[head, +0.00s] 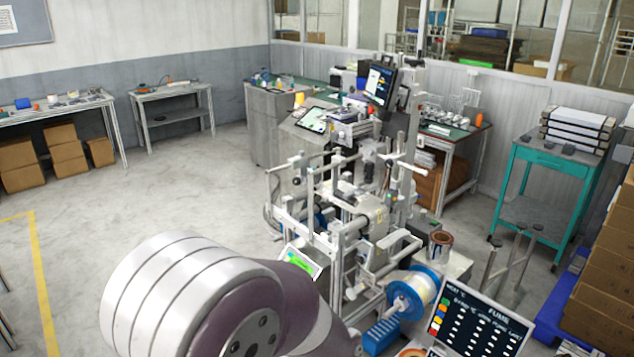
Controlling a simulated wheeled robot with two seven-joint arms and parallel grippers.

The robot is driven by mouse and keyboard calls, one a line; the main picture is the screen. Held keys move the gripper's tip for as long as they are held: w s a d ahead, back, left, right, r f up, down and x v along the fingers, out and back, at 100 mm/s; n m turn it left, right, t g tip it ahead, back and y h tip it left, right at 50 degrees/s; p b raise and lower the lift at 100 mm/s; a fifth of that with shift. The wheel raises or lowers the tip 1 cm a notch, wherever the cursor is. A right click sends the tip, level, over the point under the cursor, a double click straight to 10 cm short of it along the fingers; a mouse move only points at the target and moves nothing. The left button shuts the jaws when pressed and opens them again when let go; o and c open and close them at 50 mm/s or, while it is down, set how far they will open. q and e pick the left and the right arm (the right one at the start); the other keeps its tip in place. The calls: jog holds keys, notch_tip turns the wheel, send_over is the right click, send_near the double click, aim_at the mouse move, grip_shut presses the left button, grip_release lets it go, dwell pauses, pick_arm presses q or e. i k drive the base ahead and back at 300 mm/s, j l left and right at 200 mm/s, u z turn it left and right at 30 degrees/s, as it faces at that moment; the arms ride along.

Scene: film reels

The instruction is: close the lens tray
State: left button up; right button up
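I cannot pick out the lens tray with certainty. A stack of flat white-and-dark trays (577,130) sits on a teal-framed table (552,156) at the right; whether the lens tray is among them I cannot tell. A film-handling machine (345,215) with rods, rollers and a blue-rimmed reel (418,289) stands in the middle. A thick white and purple arm link of mine fills the lower left centre and hides part of the floor and the machine's base. Neither gripper shows.
A dark screen (478,325) stands at the lower right. Workbenches (172,103) stand along the far left wall. The floor (150,185) at left centre is clear.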

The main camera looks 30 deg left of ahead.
aim_at(349, 194)
jog(key=i+j+z, duration=0.1)
jog(key=j, duration=0.6)
jog(key=i+j, duration=0.15)
jog(key=j, duration=0.55)
jog(key=i+j+z, duration=0.15)
jog(key=j, duration=1.2)
jog(key=i+z, duration=0.05)
